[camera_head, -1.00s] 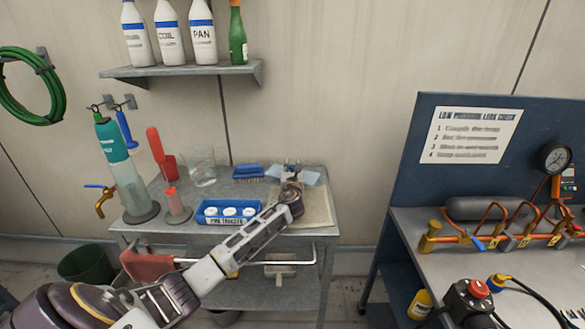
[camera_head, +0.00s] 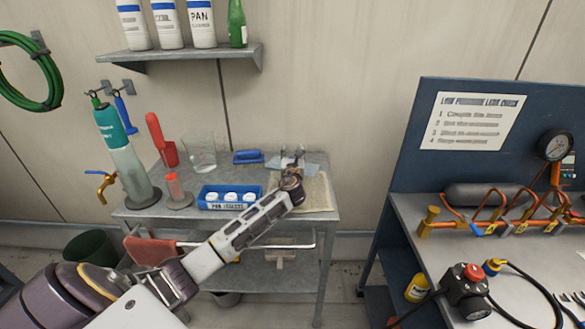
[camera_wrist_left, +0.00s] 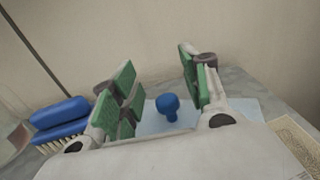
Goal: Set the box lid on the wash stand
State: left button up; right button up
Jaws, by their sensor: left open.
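The box lid (camera_wrist_left: 150,122) is a pale blue plate with a round blue knob (camera_wrist_left: 169,106). It appears to lie flat on the grey top of the wash stand (camera_head: 170,225), near the back. In the head view only pale parts of the lid (camera_head: 312,169) show around my gripper. My left gripper (camera_head: 292,156) is open over the lid. In the left wrist view its green-padded fingers (camera_wrist_left: 158,84) stand apart on either side of the knob, with a gap visible. My right gripper is not in view.
A blue brush (camera_head: 248,157) lies left of the lid. A beige mat (camera_head: 318,190) lies to the right and front. A blue tray (camera_head: 203,204) of white tubs, a glass beaker (camera_head: 199,155) and a tall cylinder (camera_head: 137,185) stand further left. A bottle shelf (camera_head: 190,57) hangs above.

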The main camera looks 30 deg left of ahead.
pick_arm(q)
jog(key=v, duration=0.8)
jog(key=shift+s+p, duration=0.2)
jog(key=shift+p, duration=0.2)
jog(key=shift+v, duration=1)
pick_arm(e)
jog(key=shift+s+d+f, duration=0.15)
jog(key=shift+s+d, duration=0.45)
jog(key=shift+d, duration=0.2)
